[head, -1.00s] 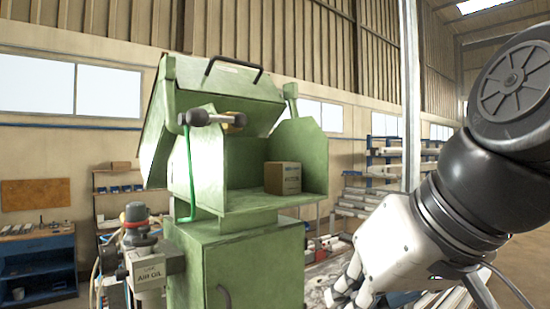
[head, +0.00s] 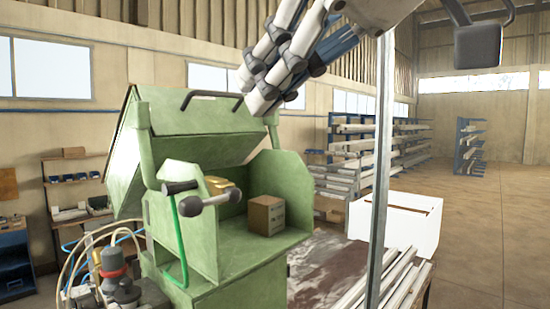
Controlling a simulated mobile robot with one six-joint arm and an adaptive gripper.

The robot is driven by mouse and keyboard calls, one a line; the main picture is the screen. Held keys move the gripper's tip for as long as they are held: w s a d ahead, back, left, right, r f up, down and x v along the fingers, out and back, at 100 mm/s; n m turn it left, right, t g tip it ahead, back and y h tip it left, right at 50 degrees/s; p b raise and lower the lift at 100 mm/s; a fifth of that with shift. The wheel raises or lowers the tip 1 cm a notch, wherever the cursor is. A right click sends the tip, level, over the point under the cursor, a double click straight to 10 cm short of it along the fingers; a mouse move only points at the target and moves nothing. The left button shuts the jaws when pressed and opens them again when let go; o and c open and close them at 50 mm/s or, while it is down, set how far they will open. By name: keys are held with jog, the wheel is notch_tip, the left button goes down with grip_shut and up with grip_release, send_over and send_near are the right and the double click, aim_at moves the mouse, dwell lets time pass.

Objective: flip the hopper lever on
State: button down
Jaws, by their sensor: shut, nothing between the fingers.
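The green hopper machine (head: 225,265) stands left of centre with its slanted lid (head: 205,118) raised. On its near side panel a lever-like part with a dark grip (head: 180,187) and a grey bar with rounded ends (head: 208,201) sticks out. A thin bright green rod (head: 180,240) runs down from the dark grip. I cannot tell for sure which of these is the hopper lever, or its on side. My gripper (head: 254,93) comes down from the upper right, its fingers shut and empty. In the picture it overlaps the lid's right upper edge; whether it touches is unclear.
A cardboard box (head: 266,214) and a yellowish part (head: 222,187) are in the open hopper. A black bar handle (head: 212,94) is on the lid. A regulator with a red cap (head: 112,262) and hoses stand at lower left. A metal post (head: 381,190) rises right of the hopper.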

send_over(213, 201)
jog(key=s+d, duration=0.1)
jog(key=s, duration=0.2)
notch_tip(213, 201, down, 5)
jog(key=f, duration=0.1)
jog(key=w+f, duration=0.1)
jog(key=f, duration=0.2)
jog(key=shift+w+a+f, duration=0.3)
jog(key=shift+w, duration=0.05)
jog(key=shift+s+d, duration=0.1)
